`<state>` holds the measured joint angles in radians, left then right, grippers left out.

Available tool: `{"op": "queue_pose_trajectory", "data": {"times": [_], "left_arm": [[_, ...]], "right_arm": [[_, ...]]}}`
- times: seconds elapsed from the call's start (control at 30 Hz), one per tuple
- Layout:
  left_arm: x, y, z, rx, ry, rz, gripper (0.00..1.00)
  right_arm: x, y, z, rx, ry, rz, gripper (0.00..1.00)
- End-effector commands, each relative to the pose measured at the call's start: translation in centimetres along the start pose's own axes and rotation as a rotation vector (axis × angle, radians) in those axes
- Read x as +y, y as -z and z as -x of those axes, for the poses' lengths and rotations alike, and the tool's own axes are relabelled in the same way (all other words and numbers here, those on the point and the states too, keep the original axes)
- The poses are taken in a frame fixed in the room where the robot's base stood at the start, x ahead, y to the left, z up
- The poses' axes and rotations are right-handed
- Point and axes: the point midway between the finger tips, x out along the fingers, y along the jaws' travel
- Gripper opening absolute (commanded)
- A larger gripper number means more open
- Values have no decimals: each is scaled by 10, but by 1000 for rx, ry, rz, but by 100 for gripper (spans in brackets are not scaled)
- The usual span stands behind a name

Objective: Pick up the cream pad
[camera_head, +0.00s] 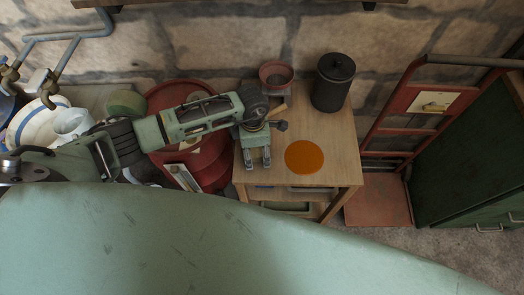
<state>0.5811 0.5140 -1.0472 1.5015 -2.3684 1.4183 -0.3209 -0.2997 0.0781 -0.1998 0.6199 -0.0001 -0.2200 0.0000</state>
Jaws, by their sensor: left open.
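A small cream-tan piece (278,110) shows on the wooden table (335,160), just right of my left wrist. It is partly hidden by the wrist, and I cannot tell for sure that it is the cream pad. My left gripper (257,163) reaches in from the left over the table's left part. Its two fingers are apart with nothing visible between them. The gripper is nearer the table's front edge than the cream-tan piece is. My right gripper is not in view.
An orange disc (304,157) lies on the table right of my gripper. A dark lidded canister (333,83) and a reddish bowl (276,75) stand at the back. A red drum (205,165) is left of the table, a red hand truck (380,198) right.

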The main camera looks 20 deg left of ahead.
Motion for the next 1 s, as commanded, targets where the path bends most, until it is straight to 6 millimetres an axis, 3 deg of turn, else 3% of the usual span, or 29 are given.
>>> {"op": "queue_pose_trajectory", "data": {"times": [0.5,0.83,1.0], "left_arm": [[0,0,0,0,0,1,27],[1,0,3,0,-1,1,26],[2,0,17,-1,-3,0,26]], "right_arm": [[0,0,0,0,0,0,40],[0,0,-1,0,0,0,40],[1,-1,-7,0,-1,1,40]]}}
